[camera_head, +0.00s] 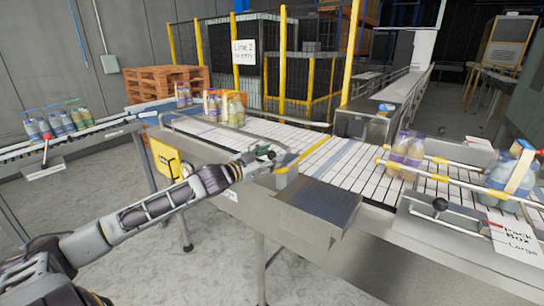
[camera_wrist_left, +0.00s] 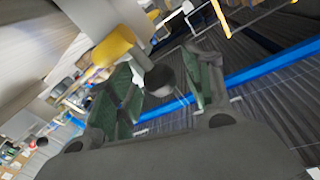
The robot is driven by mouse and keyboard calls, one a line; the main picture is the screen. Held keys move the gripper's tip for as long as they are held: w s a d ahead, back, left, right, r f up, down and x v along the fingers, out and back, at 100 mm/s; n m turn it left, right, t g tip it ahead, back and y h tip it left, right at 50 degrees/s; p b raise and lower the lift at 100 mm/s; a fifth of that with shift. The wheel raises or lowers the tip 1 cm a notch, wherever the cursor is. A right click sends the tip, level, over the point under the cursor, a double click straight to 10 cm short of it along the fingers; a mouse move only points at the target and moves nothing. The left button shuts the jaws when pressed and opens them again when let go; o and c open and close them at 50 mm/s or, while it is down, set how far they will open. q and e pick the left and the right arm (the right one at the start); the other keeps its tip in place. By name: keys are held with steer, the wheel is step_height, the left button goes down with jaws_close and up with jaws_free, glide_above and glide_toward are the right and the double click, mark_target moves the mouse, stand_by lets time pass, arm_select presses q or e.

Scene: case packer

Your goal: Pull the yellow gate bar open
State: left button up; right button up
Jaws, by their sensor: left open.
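The yellow gate bar (camera_head: 304,151) slants across the conveyor near its front edge, beside my left gripper (camera_head: 266,154). In the left wrist view the bar's yellow end (camera_wrist_left: 112,46) is close, with a dark round knob (camera_wrist_left: 160,80) on a pale stem. My left gripper is open there, with its green-padded fingers on either side of the knob. I cannot tell whether the fingers touch it. In the head view the knob is hard to make out by the gripper. My right gripper is not in view.
Bottle groups (camera_head: 405,154) stand on the main conveyor (camera_head: 345,165), with another row on the left conveyor (camera_head: 92,130). A sloped metal chute (camera_head: 318,203) projects below the gate.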

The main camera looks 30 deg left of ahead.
arm_select(q)
steer(key=shift+w+d, duration=0.1)
steer(key=shift+w, duration=0.25)
steer(key=shift+w, duration=0.15)
jaws_close()
stand_by(0.4)
